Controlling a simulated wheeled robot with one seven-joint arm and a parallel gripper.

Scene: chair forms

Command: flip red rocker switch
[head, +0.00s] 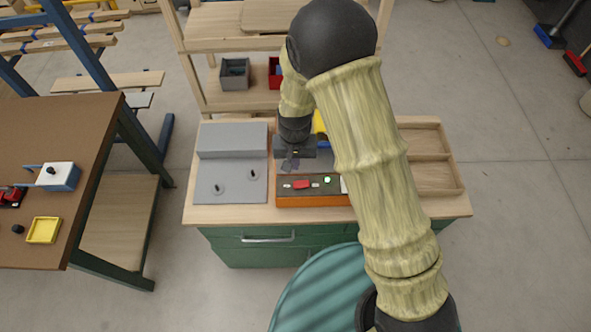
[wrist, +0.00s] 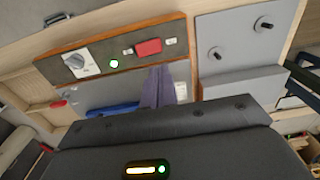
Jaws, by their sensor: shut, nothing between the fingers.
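The red rocker switch (head: 302,184) sits on the dark top of an orange-brown control box (head: 312,202). It also shows in the wrist view (wrist: 149,47), between two small pale labels. A green lamp (head: 327,180) glows beside it. My arm covers the box's right end in the head view.
A grey fixture with two dark pegs (head: 218,187) stands left of the box. A wooden tray (head: 430,158) lies at the right of the bench. In the wrist view a grey knob (wrist: 75,62) sits beyond the lamp, and a blue object (wrist: 110,108) lies near the fingers.

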